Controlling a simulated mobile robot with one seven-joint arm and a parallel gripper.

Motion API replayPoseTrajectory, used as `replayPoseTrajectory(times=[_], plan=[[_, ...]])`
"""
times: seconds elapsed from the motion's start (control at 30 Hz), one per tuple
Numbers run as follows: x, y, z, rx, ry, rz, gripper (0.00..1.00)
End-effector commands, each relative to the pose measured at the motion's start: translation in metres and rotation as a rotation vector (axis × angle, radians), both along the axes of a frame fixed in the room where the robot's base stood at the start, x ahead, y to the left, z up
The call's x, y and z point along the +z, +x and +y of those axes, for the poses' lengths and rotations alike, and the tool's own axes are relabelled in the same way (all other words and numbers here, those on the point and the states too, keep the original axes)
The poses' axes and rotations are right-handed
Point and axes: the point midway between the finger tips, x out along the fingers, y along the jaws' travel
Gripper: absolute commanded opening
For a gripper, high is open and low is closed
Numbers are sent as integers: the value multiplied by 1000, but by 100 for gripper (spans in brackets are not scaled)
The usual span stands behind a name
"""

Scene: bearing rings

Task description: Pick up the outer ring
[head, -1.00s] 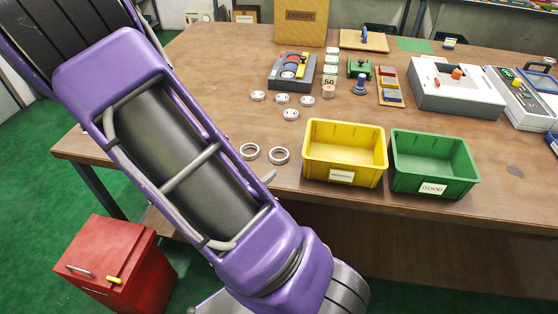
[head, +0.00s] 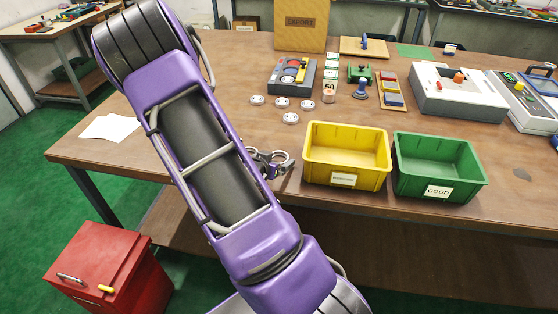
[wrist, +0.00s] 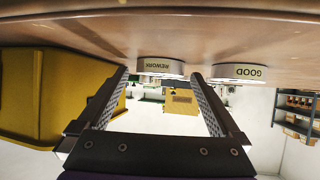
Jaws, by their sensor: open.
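In the wrist view, which is upside down, one labelled REWORK (wrist: 160,68) is ahead of the space between my open fingertips. The other, labelled GOOD (wrist: 240,74), is to the right, outside the fingers. I cannot tell which one is meant by the outer ring. My gripper (wrist: 160,76) is low over the table and holds nothing.
The yellow bin (head: 346,181) stands close to the right of the rings, with the green bin (head: 437,194) labelled GOOD beyond it. Several small round parts (head: 281,104) lie farther back. White paper (head: 110,127) lies at the left on the wooden table (head: 160,150).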

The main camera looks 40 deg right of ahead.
Motion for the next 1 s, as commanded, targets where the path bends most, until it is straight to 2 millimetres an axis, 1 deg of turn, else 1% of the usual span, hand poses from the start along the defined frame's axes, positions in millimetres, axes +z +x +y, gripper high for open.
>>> replayPoseTrajectory(times=[0.03, 0.1, 0.33, 0.47, 0.5, 0.57, 0.6, 0.67, 0.7, 0.77, 0.8, 1.0], plan=[[-3, 2, -4, -2, 0, 0, 100], [-5, 4, -7, -1, 0, 0, 100], [-5, 4, -7, 1, 0, 0, 100], [-5, 4, -7, 0, 0, 1, 77], [-5, 4, -7, 0, 0, 1, 69], [-5, 4, -7, 0, 0, 1, 59], [-5, 4, -7, 0, 0, 1, 51], [-5, 4, -7, 0, 0, 1, 41], [-5, 4, -7, 0, 0, 0, 33], [-5, 4, -7, 0, 0, 0, 23], [-5, 4, -7, 0, 0, 0, 15], [-4, 4, -7, 0, -1, 0, 14]])
